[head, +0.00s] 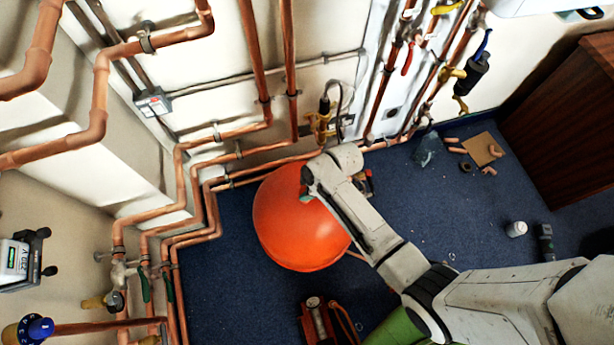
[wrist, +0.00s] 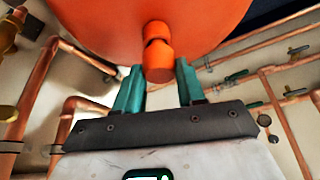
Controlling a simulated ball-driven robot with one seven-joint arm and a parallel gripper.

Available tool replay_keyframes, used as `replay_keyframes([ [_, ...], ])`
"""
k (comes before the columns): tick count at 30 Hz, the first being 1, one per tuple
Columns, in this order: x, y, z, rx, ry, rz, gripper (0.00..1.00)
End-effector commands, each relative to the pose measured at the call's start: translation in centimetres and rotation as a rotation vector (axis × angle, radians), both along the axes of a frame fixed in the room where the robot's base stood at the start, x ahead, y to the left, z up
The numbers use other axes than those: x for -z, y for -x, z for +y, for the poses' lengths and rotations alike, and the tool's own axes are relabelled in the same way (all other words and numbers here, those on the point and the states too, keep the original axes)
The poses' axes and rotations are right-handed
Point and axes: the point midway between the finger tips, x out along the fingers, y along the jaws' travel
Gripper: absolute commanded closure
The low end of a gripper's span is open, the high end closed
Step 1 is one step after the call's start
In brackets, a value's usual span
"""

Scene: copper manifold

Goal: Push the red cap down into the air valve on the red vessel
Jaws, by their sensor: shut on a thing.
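The red vessel (head: 290,225) is a large orange-red ball standing on the blue floor, in the middle of the head view. In the wrist view the vessel (wrist: 95,25) fills the top. The red cap (wrist: 159,64) is a short orange-red cylinder between the two teal fingers of my gripper (wrist: 158,77), which is shut on it. A narrower red stub (wrist: 156,31), seemingly the air valve, lies in line with the cap against the vessel. I cannot tell how deep the cap sits. In the head view my gripper (head: 306,197) is at the vessel's upper right; the cap is hidden there.
Copper pipes (head: 190,190) run along the wall left of and behind the vessel. A red tool (head: 317,318) lies on the floor below the vessel. A white pot (head: 516,229) and loose fittings (head: 486,150) lie to the right. Open blue floor (head: 440,195) shows between them.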

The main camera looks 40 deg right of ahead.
Motion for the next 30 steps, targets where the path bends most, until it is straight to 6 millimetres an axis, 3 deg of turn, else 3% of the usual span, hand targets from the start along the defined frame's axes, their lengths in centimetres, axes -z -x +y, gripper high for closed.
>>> replay_keyframes([
  [30, 1.1, 0.0, 0.0, 0.000, 0.000, 0.000, 0.90],
])
